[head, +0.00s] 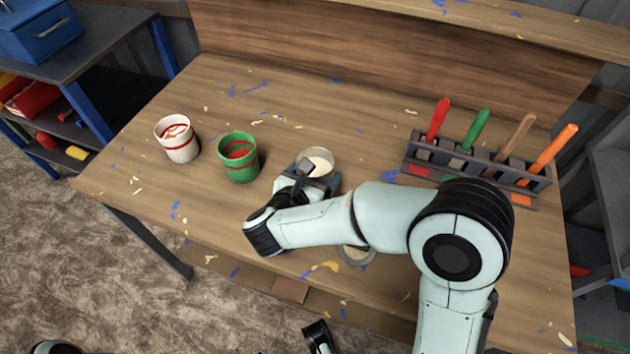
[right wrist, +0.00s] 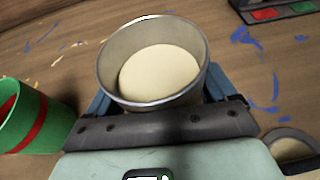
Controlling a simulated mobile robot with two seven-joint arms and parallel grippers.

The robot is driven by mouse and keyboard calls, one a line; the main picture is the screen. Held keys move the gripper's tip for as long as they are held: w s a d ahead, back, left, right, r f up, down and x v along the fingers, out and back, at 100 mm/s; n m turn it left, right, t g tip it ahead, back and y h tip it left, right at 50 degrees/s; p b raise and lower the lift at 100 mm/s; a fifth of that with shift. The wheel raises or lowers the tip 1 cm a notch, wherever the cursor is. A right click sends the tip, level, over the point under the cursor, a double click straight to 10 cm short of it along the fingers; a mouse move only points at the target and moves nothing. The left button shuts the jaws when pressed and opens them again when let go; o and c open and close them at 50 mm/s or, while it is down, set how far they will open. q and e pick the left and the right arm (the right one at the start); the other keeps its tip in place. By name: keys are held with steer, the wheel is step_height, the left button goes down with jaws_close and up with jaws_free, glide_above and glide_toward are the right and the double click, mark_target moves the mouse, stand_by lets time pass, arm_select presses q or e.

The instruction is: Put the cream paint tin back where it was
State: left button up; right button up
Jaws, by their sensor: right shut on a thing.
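The cream paint tin (head: 325,154) is a grey metal tin with cream paint inside, near the middle of the bench. My right gripper (head: 314,178) is shut on it. In the right wrist view the tin (right wrist: 150,93) sits upright between the blue fingers of the gripper (right wrist: 158,100). Its base is hidden, so I cannot tell whether it touches the bench. A flat, grey-rimmed disc with a cream centre (head: 357,254) lies nearer the front edge, partly behind my arm; it also shows in the right wrist view (right wrist: 291,146).
A green tin with a red band (head: 240,170) stands left of the gripper, and a white tin with a red band (head: 181,152) farther left. A dark rack (head: 424,152) with several coloured-handled tools stands right. The wooden bench (head: 290,95) is clear behind the tins.

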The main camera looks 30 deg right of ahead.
step_height(320, 180, down, 3)
steer(key=shift+r, duration=0.2)
arm_select(q)
steer(key=shift+w+a+f, duration=0.2)
steer(key=shift+w+f, duration=0.15)
steer(key=shift+w, duration=0.15)
arm_select(e)
steer(key=shift+f+b, duration=0.1)
steer(key=shift+b, duration=0.25)
steer(key=o, duration=1.3)
arm_select(q)
steer(key=shift+w+a+f, duration=0.1)
steer(key=shift+w+f, duration=0.1)
